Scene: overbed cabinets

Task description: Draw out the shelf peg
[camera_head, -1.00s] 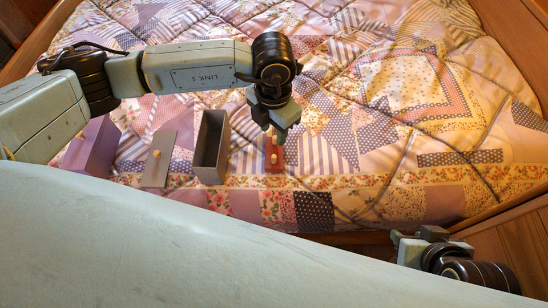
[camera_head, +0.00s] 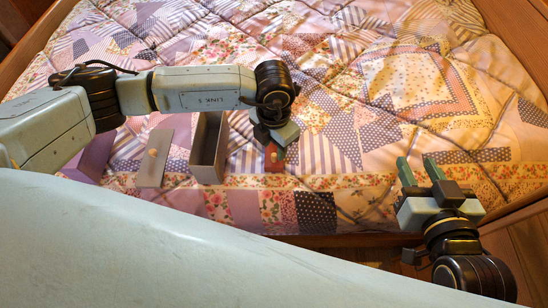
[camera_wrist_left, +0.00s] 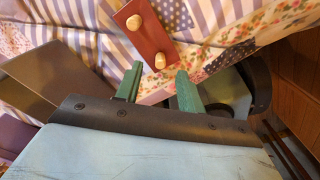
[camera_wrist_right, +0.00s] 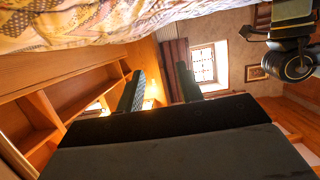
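A small red block (camera_head: 273,164) lies on the quilt, partly hidden by my left gripper (camera_head: 277,143) in the head view. In the left wrist view the red block (camera_wrist_left: 150,38) carries two light wooden pegs, a far one (camera_wrist_left: 133,22) and a near one (camera_wrist_left: 160,61). My left gripper (camera_wrist_left: 158,80) is open and empty. Its green fingers point toward the block, and the near peg lies just beyond the gap between them. My right gripper (camera_head: 418,170) is open and empty near the bed's front edge, away from the block.
An open grey box (camera_head: 210,148) stands left of the red block. A purple box (camera_head: 91,157) is further left, partly behind my left arm. The quilt (camera_head: 410,85) to the right is clear.

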